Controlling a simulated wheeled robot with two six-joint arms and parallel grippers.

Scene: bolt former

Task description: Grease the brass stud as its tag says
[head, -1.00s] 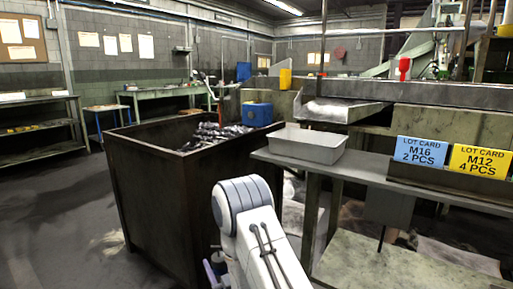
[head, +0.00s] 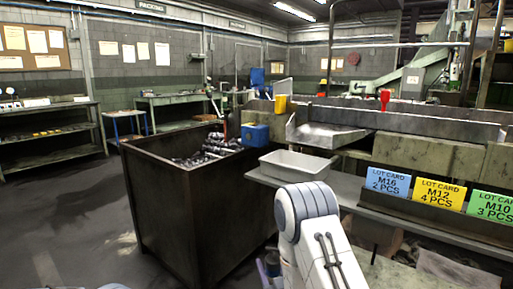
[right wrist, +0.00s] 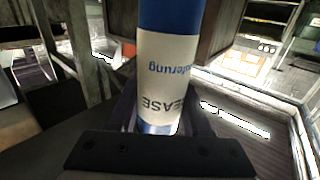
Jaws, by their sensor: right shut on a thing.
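In the right wrist view my right gripper (right wrist: 158,128) is shut around a blue and white cylinder, the grease container (right wrist: 168,65). Its label is partly hidden and reads "...EASE", with smaller blue writing above it. The container's upper end is out of the picture. In the head view a white and grey arm of mine rises at the bottom centre, and no gripper fingers show there clearly. My left gripper is not in view. I cannot make out the brass stud or its tag in any view.
A dark open bin (head: 165,205) with metal parts stands left of centre. A blue box (head: 255,133) sits at its far edge. A pale tray (head: 295,164) is on the bench beside it. Lot cards M16 (head: 388,183), M12 (head: 437,194) and M10 (head: 491,206) stand right. Floor (head: 60,215) is clear at left.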

